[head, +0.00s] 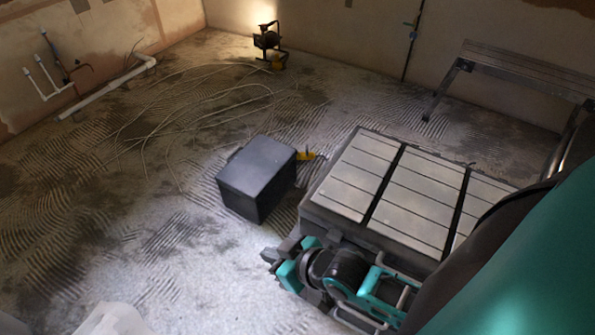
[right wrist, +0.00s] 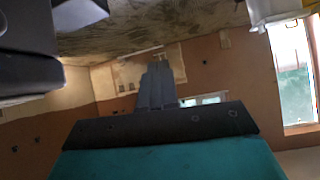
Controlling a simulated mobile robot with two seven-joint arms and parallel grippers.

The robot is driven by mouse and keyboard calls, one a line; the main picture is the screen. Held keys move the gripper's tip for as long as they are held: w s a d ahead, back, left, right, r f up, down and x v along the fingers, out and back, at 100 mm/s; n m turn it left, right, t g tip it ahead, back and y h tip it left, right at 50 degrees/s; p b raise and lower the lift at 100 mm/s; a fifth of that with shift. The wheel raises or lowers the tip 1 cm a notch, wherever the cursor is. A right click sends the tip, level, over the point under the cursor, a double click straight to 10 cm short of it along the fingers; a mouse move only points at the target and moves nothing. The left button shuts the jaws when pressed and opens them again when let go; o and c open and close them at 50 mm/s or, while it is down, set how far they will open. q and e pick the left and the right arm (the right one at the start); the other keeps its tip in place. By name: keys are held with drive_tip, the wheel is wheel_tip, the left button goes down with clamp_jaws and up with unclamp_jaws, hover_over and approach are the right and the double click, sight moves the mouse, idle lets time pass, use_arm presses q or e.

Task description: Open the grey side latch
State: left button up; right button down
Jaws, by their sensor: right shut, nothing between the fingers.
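A dark grey lidded box (head: 256,180) stands on the floor in the middle of the head view. I cannot make out a grey side latch on its visible faces. My right gripper (head: 272,257) is in front of the box, a little to the right of its near corner, and apart from it. In the right wrist view its fingers (right wrist: 157,88) are together and hold nothing. A dark form at the left edge of that view may be part of the box, but I cannot tell. My left gripper is not in view.
A crate or platform with light slatted panels (head: 365,175) stands right of the box. A yellow item (head: 306,155) lies between them. A work lamp (head: 268,42), loose cables (head: 190,110) and a trestle (head: 500,62) are farther back. The floor left of the box is clear.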

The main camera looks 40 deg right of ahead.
use_arm(q)
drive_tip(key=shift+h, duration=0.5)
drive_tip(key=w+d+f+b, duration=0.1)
drive_tip(key=b, duration=0.2)
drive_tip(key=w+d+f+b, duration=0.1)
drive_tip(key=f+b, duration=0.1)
drive_tip(key=b, duration=0.2)
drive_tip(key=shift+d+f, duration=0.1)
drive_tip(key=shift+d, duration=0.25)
use_arm(e)
drive_tip(key=d+f+n+g+h, duration=0.1)
drive_tip(key=d+g+h, duration=0.1)
drive_tip(key=d+g, duration=0.6)
drive_tip(key=shift+w+d+f+h, duration=0.2)
drive_tip(key=shift+d+f+h, duration=0.1)
drive_tip(key=shift+d, duration=0.4)
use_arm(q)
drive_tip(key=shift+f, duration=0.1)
use_arm(e)
drive_tip(key=shift+f, duration=0.1)
